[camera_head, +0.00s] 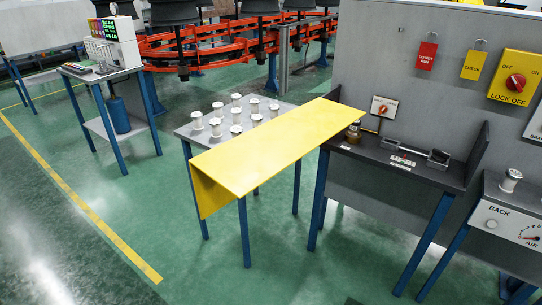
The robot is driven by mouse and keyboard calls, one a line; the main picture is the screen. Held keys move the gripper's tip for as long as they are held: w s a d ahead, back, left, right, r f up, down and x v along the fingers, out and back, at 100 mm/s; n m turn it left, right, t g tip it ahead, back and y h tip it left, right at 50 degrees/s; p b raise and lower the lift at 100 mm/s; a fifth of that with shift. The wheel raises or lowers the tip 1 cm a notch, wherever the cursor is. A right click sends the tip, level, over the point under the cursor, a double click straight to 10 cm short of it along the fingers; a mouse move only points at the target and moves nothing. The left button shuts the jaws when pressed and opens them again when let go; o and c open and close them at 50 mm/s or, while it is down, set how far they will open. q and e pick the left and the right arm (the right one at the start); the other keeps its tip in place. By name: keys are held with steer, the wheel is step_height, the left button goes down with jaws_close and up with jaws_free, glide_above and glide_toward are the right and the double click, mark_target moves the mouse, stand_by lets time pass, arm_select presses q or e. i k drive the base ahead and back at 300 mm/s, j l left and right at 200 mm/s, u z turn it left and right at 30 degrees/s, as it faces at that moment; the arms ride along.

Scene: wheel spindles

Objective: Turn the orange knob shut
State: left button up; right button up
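A small white box with a round orange-red knob (383,109) stands at the back of the dark bench, against the grey panel wall. Its exact setting is too small to read. A larger red rotary knob (515,83) sits on a yellow plate marked "LOCK OFF", with "OFF" and "ON" above it, at the upper right. Neither of my grippers is in view, and nothing of mine touches either knob.
A yellow sheet (270,145) overhangs a grey table (190,133) with several white spools (216,127). The dark bench (435,178) holds a brown-gold cylinder (354,130) and a metal fixture (408,150). A gauge box (510,215) stands right. Green floor is open in front.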

mark_target(383, 108)
steer(key=k+z, duration=0.1)
steer(key=z, duration=1.25)
steer(key=j+z, duration=0.3)
steer(key=j, duration=0.7)
steer(key=j+z, duration=0.35)
steer(key=j, duration=1.85)
steer(key=k+j, duration=0.15)
steer(key=j, duration=1.05)
